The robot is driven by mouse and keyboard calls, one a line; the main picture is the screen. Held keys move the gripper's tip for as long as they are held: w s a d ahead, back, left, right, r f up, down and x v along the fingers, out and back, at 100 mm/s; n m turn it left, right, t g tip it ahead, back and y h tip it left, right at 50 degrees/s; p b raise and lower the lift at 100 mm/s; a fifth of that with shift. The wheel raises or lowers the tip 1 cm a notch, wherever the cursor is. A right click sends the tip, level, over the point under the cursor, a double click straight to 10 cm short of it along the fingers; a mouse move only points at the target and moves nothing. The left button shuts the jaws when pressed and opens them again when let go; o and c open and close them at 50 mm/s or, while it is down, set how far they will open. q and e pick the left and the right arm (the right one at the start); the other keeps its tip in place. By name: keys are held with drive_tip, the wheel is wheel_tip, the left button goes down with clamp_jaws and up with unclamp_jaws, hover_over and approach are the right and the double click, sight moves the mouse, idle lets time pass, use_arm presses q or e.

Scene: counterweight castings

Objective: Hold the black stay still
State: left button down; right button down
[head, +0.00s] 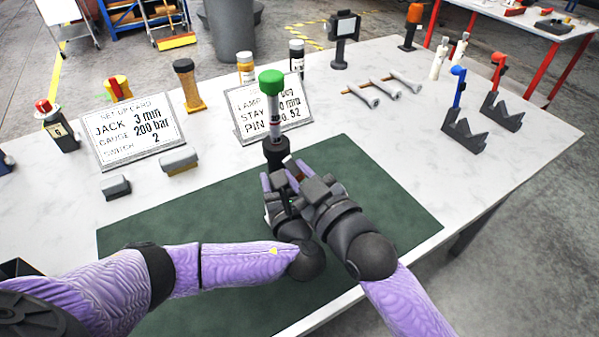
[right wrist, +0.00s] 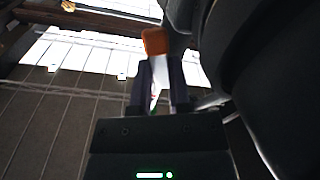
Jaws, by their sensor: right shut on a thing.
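An upright black post (head: 276,151) with a pale-and-dark shaft and green cap (head: 271,83) stands at the back edge of the green mat; it may be the black stay, but I cannot be sure. My left gripper (head: 272,185) is just in front of its foot, with its fingertips largely hidden. My right gripper (head: 294,170) is close beside it, to the right. In the right wrist view, the right gripper (right wrist: 161,85) is shut on a slim piece with an orange-brown end (right wrist: 154,41). The far part of that piece is hidden.
The green mat (head: 385,195) is clear at right. Two printed cards (head: 137,146) stand behind it. Brown-ended pins (head: 385,87) lie at the back right. Blue-topped (head: 458,88) and red-topped (head: 497,72) pieces stand by notched black blocks (head: 464,136) on the right.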

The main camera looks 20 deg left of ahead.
drive_tip(key=shift+s+a+m, duration=0.1)
drive_tip(key=shift+s+m, duration=0.05)
drive_tip(key=shift+m, duration=0.45)
drive_tip(key=c, duration=0.8)
unclamp_jaws()
drive_tip(key=shift+c, duration=0.2)
drive_tip(key=v, duration=1.2)
